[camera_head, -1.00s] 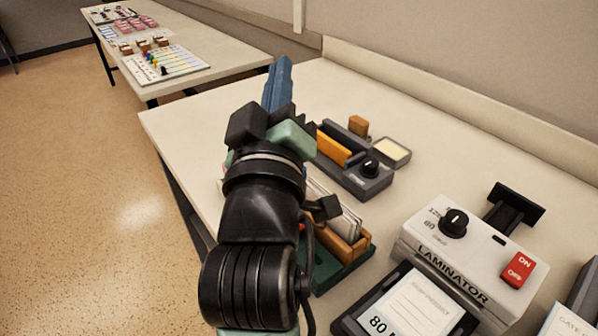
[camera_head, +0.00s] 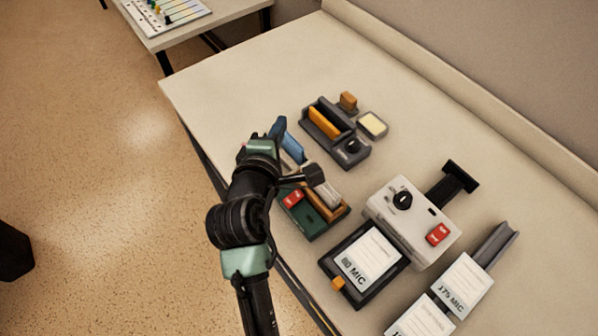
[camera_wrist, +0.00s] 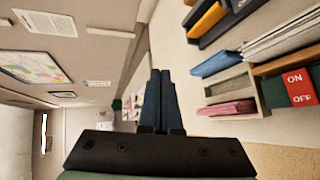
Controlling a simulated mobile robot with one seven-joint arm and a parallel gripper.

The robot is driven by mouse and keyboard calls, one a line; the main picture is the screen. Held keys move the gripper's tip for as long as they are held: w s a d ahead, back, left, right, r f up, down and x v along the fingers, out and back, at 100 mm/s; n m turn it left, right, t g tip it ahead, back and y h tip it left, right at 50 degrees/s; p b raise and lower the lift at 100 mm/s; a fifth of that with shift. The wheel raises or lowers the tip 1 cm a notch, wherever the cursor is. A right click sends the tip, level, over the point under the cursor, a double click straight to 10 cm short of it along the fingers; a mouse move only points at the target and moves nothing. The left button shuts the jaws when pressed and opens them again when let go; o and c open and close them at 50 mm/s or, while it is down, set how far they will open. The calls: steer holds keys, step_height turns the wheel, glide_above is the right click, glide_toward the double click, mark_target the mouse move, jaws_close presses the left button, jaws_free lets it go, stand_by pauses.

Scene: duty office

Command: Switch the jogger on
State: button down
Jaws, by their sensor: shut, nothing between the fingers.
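The likely jogger (camera_head: 318,222) is a dark green base with a wooden holder and upright white sheets, near the table's front edge. Its red switch (camera_head: 292,199) sits at the base's left end. In the wrist view the red switch (camera_wrist: 300,87), marked ON and OFF, is at the right edge. My gripper (camera_head: 279,126) is shut and empty, its blue fingers pressed together. It is above the table's edge, beyond the switch and apart from it. In the wrist view my gripper (camera_wrist: 157,75) points away from the switch. My wrist hides part of the area beside the jogger.
The white laminator (camera_head: 412,215) has its own red switch (camera_head: 438,234). An 80 MIC pouch tray (camera_head: 340,285) stands before it. A grey device with an orange bar (camera_head: 324,122) stands behind. A pale tray (camera_wrist: 240,85) holds blue and pink booklets. The table's far left is bare.

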steer(key=s+f+n+g+h+p, duration=0.1)
steer(key=s+n+g+p, duration=0.2)
steer(key=p, duration=1)
steer(key=s+n, duration=0.3)
steer(key=s, duration=0.2)
steer(key=shift+s+d+f+n+g, duration=0.15)
steer(key=shift+d+f+n+g, duration=0.15)
steer(key=shift+d+n, duration=0.1)
steer(key=b, duration=0.8)
glide_above(293, 201)
step_height(293, 201, down, 8)
steer(key=shift+s+r, duration=0.1)
steer(key=shift+r, duration=0.1)
steer(key=shift+f, duration=0.5)
steer(key=shift+f, duration=0.1)
steer(key=shift+d+f, duration=0.1)
steer(key=shift+f, duration=0.2)
